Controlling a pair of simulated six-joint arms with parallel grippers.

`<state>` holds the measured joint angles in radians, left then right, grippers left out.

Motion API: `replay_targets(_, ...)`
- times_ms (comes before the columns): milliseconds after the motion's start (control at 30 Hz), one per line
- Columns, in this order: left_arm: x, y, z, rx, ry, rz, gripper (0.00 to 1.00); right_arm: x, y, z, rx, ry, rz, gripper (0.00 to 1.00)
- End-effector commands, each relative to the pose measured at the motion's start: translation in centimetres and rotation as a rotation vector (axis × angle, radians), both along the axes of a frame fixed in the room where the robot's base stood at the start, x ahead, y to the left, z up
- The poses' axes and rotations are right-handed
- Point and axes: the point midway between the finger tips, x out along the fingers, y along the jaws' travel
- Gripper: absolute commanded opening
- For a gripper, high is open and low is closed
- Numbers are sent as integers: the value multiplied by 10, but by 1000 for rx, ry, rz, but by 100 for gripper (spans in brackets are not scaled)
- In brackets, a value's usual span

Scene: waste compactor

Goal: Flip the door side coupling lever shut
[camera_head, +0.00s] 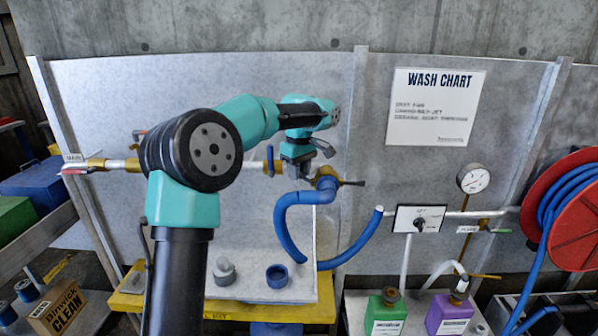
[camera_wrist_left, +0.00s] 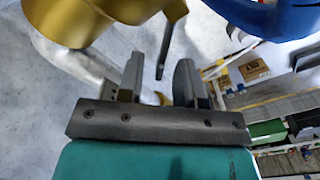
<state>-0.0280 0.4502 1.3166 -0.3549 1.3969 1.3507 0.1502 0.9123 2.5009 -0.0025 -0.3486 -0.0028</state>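A brass coupling (camera_head: 326,174) joins the blue hose (camera_head: 300,250) to the pipe on the grey wall panel. A dark lever (camera_head: 352,183) sticks out from its right side, roughly level. My left gripper (camera_head: 298,172) is just left of the coupling and partly covers it. In the left wrist view, the brass coupling (camera_wrist_left: 75,22) fills the upper left. A dark lever (camera_wrist_left: 167,48) hangs out from it, its tip between the two open fingers of my left gripper (camera_wrist_left: 160,82), with gaps showing on both sides. I cannot tell which lever is door side. My right gripper is not in view.
A valve with a blue handle (camera_head: 270,158) is on the pipe left of the gripper. Below is a tray with a grey fitting (camera_head: 224,271) and a blue cup (camera_head: 277,276). A gauge (camera_head: 473,178) and a red hose reel (camera_head: 575,225) are at right.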

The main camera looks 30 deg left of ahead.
Motion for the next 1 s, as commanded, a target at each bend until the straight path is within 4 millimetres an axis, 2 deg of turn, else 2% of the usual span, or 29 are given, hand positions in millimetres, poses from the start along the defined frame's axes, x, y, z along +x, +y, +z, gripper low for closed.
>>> replay_targets(200,0,0,0,0,0,0,33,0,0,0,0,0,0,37)
replay_targets(567,0,0,0,0,0,0,0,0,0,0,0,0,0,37)
replay_targets(833,1,0,0,0,0,-6,0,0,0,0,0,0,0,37)
replay_targets(1000,5,-2,0,1,-1,-72,0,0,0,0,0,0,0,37)
